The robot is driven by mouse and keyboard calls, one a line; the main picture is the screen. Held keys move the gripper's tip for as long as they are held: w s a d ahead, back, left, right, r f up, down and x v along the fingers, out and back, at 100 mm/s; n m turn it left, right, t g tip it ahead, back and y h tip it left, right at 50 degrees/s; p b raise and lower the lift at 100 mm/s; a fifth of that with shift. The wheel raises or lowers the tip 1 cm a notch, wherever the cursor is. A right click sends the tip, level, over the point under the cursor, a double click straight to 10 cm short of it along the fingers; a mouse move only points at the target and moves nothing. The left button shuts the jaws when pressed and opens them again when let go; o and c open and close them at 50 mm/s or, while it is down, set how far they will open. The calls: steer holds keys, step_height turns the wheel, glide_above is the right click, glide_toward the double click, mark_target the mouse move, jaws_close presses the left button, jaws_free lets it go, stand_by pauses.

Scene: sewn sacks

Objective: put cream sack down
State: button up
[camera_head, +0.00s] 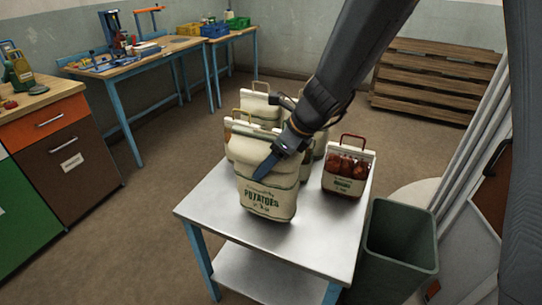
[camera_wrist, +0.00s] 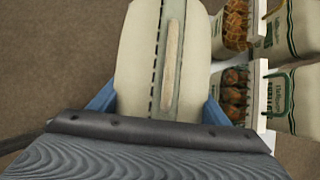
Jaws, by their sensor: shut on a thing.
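The cream sack (camera_head: 267,187), printed "POTATOES", is upright at the near left part of the metal table (camera_head: 320,225). My gripper (camera_head: 268,160) is shut on its upper part, with one blue finger across its front. In the wrist view the cream sack (camera_wrist: 140,65) with its stitched seam sits between the two blue fingers (camera_wrist: 158,105). Its base looks at or just above the tabletop; I cannot tell whether it touches.
A sack with a red handle and dark red contents (camera_head: 348,170) stands to the right on the table. More cream sacks (camera_head: 260,106) stand behind. A grey-green bin (camera_head: 400,235) is at the table's right side. The table's front right surface is clear.

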steer(key=shift+f, duration=1.55)
steer(key=o, duration=2.1)
steer(key=shift+f+b, duration=0.2)
steer(key=shift+b, duration=0.1)
steer(key=shift+r, duration=0.1)
steer(key=v, duration=1.2)
steer(key=s+d+f+n+h, duration=0.3)
steer(key=s+d+n, duration=0.4)
steer(key=d+n, duration=0.2)
steer(key=s+d+f+n+g+h, duration=0.1)
steer(key=s+d+f+n, duration=0.3)
steer(key=d+n, duration=0.6)
steer(key=s+n+h, duration=0.1)
steer(key=s+n, duration=0.1)
steer(key=n, duration=0.1)
steer(key=shift+s+d+h, duration=0.25)
steer(key=shift+s+h, duration=0.1)
steer(key=shift+h, duration=0.05)
